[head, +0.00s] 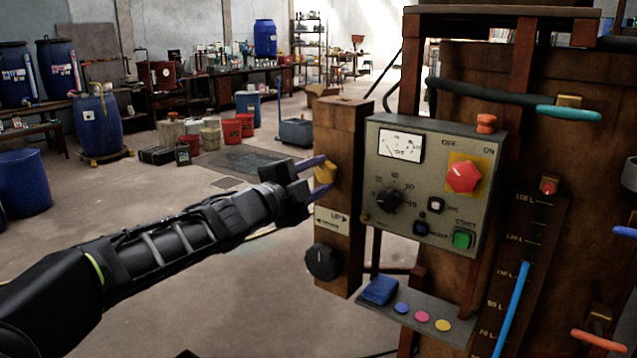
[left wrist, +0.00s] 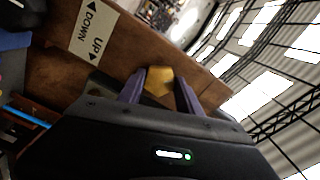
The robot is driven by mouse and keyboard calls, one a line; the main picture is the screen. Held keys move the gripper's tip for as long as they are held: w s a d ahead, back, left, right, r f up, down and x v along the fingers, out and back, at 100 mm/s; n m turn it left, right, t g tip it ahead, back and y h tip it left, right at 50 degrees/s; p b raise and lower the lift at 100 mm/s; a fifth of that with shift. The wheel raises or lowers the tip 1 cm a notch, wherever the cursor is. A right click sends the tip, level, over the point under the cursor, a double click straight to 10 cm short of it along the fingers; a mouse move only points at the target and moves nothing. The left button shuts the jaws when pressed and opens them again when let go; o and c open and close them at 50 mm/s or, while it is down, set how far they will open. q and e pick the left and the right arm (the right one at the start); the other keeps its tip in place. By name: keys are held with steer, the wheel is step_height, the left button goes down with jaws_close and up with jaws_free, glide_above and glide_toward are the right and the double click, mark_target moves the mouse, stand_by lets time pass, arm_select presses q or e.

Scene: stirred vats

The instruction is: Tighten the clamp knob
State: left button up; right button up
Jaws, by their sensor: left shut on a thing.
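A yellow knob (head: 324,171) sits on the upper part of an upright wooden post (head: 341,140), left of the grey control box. My left gripper (head: 318,175) reaches in from the left and is shut on this knob. In the left wrist view, the purple fingers (left wrist: 160,88) stand on either side of the yellow knob (left wrist: 158,82), against the wood. A black round knob (head: 322,262) is lower on the same post, apart from the gripper. The pictures do not name either as the clamp knob. My right gripper is not in view.
The grey control box (head: 428,225) with a dial, a red switch and buttons stands right of the post. An UP/DOWN label (head: 331,219) is between the two knobs. A small shelf (head: 437,310) with coloured discs juts out below.

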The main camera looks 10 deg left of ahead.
arm_select(q)
steer(key=m+b, duration=0.2)
steer(key=m, duration=0.3)
steer(key=shift+m, duration=0.3)
steer(key=shift+m+b, duration=0.6)
steer(key=shift+m, duration=1.4)
steer(key=o, duration=1.4)
steer(key=shift+c, duration=0.2)
steer(key=v, duration=0.7)
steer(key=shift+s, duration=0.4)
